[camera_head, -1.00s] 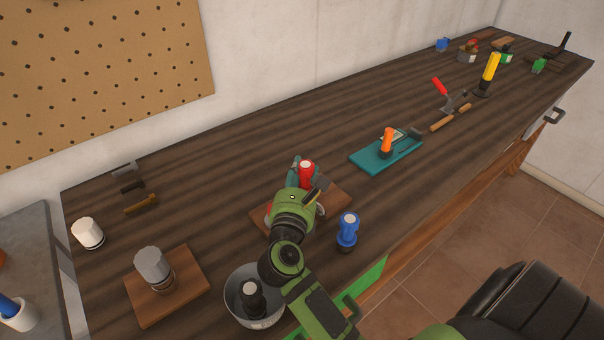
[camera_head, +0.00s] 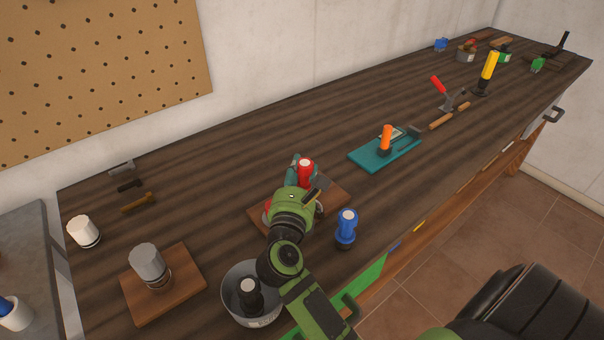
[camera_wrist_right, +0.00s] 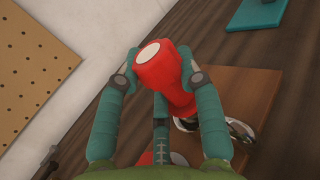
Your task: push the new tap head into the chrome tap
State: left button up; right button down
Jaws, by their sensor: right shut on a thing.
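My right gripper (camera_head: 304,178) is shut on a red tap head (camera_head: 305,168) with a white round top. The joint between the red head and the tap is hidden, so I cannot tell how far in the head sits. In the head view my gripper and arm cover most of the tap. My left gripper is not in view.
A blue-headed piece (camera_head: 346,226) stands right of the board. A metal pot (camera_head: 230,300) and a board with a grey-capped piece (camera_head: 148,262) are at front left. A teal tray (camera_head: 365,157) with an orange-handled piece lies farther back. The bench's middle back is clear.

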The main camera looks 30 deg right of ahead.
jog(key=shift+s+a+f, duration=0.1)
jog(key=shift+s+f, duration=0.1)
jog(key=shift+f, duration=0.95)
jog(key=shift+r, duration=0.3)
jog(key=shift+w+r+p, duration=0.3)
jog(key=shift+r+p, duration=0.4)
jog(key=shift+p, duration=0.25)
jog(key=shift+r, duration=0.1)
jog(key=shift+r, duration=0.2)
jog(key=shift+f, duration=0.15)
